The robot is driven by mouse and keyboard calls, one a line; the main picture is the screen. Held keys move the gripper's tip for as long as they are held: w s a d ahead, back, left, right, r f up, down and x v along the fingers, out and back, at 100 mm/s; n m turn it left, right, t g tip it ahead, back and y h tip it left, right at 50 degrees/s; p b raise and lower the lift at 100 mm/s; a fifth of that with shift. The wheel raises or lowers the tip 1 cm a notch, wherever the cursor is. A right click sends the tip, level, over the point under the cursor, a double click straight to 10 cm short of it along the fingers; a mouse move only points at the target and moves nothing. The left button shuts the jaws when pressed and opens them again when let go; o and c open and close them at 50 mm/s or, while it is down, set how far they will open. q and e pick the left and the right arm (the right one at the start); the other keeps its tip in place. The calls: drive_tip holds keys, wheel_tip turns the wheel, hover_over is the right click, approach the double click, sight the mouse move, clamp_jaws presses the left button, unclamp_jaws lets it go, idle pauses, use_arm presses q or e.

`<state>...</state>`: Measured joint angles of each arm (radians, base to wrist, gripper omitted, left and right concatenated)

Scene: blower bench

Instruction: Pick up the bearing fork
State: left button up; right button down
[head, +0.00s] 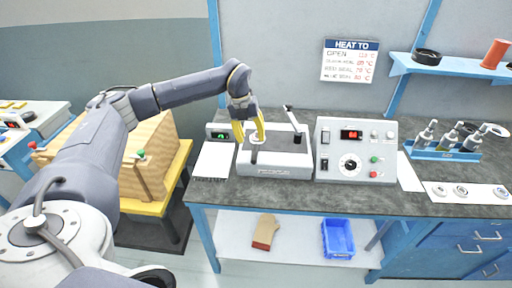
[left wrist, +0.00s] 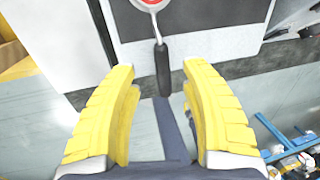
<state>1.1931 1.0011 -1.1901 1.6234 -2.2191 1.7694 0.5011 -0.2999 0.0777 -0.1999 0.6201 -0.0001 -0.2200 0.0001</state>
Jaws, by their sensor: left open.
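A tool with a black handle (left wrist: 163,72) and a round red-and-white head (left wrist: 152,3) shows in the left wrist view; it may be the bearing fork, but its head is cut off by the top edge. My left gripper (left wrist: 158,85) is open, with its yellow fingers on either side of the handle and visible gaps on both sides. In the head view my left gripper (head: 251,138) points down over the left part of a white bench device (head: 270,171). The tool is hard to make out there. My right gripper is not in view.
A control box (head: 356,150) with a red display stands right of the device. A blue rack (head: 442,152) holds several tools, and rings lie on a white mat (head: 475,192) at the right. A wooden crate (head: 150,155) stands left of the bench. The front bench strip is clear.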

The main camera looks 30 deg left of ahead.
sight(255, 146)
use_arm(q)
drive_tip(key=shift+w+d+f, duration=0.1)
drive_tip(key=shift+d+f, duration=0.1)
drive_tip(key=shift+f, duration=0.85)
drive_tip(key=shift+w+d+f, duration=0.15)
drive_tip(key=shift+d+f, duration=0.1)
drive_tip(key=shift+f, duration=0.85)
drive_tip(key=shift+w+d+f, duration=0.1)
drive_tip(key=shift+d+f, duration=0.1)
drive_tip(key=shift+f, duration=0.85)
clamp_jaws()
